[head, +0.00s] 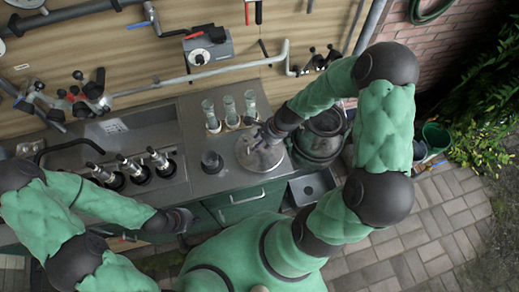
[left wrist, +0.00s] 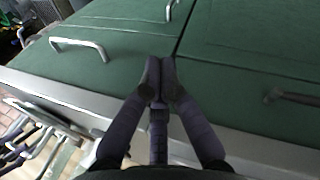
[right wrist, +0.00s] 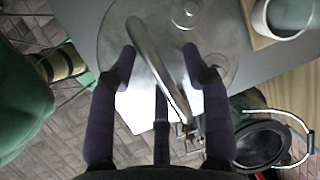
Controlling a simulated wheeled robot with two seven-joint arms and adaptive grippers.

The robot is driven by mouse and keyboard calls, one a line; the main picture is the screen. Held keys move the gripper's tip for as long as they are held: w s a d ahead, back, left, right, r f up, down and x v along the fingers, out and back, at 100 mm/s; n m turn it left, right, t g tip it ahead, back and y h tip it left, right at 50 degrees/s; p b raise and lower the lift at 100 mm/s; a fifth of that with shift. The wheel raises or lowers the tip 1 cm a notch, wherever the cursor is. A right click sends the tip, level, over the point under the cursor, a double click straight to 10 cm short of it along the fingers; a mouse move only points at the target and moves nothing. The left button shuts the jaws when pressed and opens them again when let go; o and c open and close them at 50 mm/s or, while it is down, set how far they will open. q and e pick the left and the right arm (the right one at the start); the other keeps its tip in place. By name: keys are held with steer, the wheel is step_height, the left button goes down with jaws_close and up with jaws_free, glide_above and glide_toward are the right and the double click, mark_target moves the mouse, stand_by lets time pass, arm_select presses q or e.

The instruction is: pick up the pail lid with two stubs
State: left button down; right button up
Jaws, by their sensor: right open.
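The pail lid is a round, shiny metal disc (head: 247,160) lying on the counter in the head view. In the right wrist view the lid (right wrist: 222,52) has a curved bar handle (right wrist: 158,62) and a round stub (right wrist: 187,13); a second stub cannot be made out. My right gripper (right wrist: 158,52) is open above the lid, with one finger on each side of the handle. In the head view it (head: 268,138) covers part of the lid. My left gripper (left wrist: 160,64) is shut and empty in front of green cabinet doors; in the head view it (head: 184,218) is low at the counter front.
A dark metal pail (head: 318,150) stands right of the counter and also shows in the right wrist view (right wrist: 262,143). Several glass tumblers (head: 229,108) stand behind the lid, a dark cup (head: 212,162) left of it. A sink (head: 118,130) lies further left.

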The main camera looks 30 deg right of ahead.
jaws_close()
steer(key=shift+r, duration=0.2)
